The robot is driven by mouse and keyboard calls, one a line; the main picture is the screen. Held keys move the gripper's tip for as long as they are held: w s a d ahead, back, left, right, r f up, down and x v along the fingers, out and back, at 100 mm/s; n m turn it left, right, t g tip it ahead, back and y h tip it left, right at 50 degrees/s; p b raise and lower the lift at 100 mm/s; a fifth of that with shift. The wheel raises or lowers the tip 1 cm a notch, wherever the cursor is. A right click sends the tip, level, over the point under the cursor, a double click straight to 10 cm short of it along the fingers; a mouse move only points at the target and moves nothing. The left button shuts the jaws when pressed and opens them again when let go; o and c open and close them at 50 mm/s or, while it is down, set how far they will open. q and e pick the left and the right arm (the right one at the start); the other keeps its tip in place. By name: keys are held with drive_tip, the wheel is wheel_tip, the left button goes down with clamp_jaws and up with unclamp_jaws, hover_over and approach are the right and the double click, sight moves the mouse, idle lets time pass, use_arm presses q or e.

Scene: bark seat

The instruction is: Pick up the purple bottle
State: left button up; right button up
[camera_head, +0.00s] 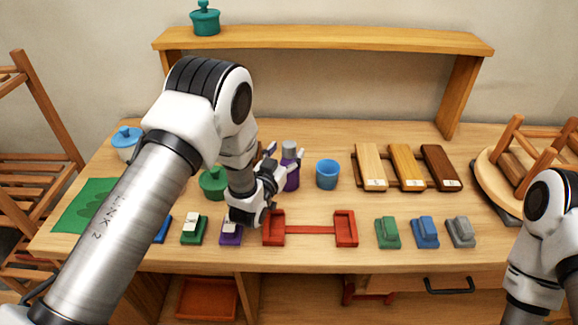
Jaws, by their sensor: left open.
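The purple bottle (291,177) with a grey cap stands upright on the table, left of the blue cup. My left gripper (286,160) is open, with its fingers reaching toward the bottle from the left and front. The fingers overlap the bottle in the picture; I cannot tell whether they touch it. Part of the bottle's left side is hidden by the gripper. My right arm comes in at the right edge, and its gripper is out of view.
A blue cup (328,174) stands right of the bottle, and a green lidded pot (214,183) is left of the gripper. A red holder (309,229) lies in front. Wooden boards (406,166) lie to the right. A shelf (330,40) spans the back.

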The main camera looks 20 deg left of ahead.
use_arm(q)
drive_tip(key=shift+w+d+f, duration=0.1)
drive_tip(key=shift+w+f, duration=0.1)
drive_tip(key=shift+w, duration=1.15)
drive_tip(key=shift+s+r, duration=0.15)
drive_tip(key=shift+s, duration=0.05)
clamp_jaws()
drive_tip(key=shift+w, duration=0.1)
drive_tip(key=shift+r, duration=0.1)
